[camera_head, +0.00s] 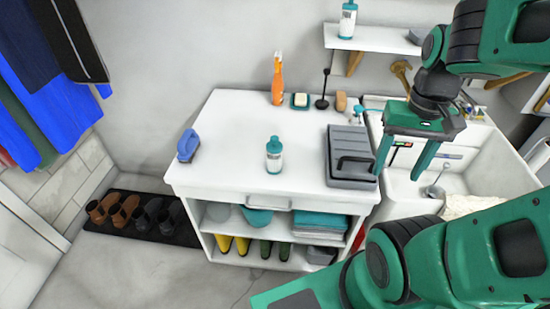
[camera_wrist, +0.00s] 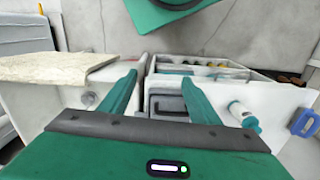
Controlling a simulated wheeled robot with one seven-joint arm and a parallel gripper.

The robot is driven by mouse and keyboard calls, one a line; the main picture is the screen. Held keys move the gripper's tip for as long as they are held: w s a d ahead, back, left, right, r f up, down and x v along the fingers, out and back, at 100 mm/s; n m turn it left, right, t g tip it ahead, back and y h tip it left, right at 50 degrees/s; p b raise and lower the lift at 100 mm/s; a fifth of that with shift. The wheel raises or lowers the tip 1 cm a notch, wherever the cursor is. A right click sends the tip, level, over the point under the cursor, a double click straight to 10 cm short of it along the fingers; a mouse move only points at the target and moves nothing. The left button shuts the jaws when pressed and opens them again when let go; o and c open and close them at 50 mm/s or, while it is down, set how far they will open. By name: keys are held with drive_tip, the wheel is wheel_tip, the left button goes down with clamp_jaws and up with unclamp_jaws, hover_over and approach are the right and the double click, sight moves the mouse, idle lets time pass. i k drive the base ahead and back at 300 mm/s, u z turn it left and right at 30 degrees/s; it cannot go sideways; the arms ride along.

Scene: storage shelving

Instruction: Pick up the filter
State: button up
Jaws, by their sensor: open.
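No object is plainly marked as the filter. The likeliest match is a grey, ridged, box-like unit with a black handle (camera_head: 348,150), lying on the right end of the white counter. In the wrist view this grey unit (camera_wrist: 168,104) shows between the fingers, partly hidden by the gripper body. My gripper (camera_head: 396,176) is open and empty, with its green fingers pointing down. It is above and to the right of the grey unit, near the sink, and appears apart from it. The spread fingers also show in the wrist view (camera_wrist: 160,79).
A sink (camera_head: 400,190) adjoins at right. Boots and towels fill the shelf below.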

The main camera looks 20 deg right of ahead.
sight(274, 147)
drive_tip(key=u, duration=0.65)
drive_tip(key=k, duration=1.7)
drive_tip(key=z, duration=0.4)
drive_tip(key=i, duration=1)
drive_tip(key=u, duration=0.05)
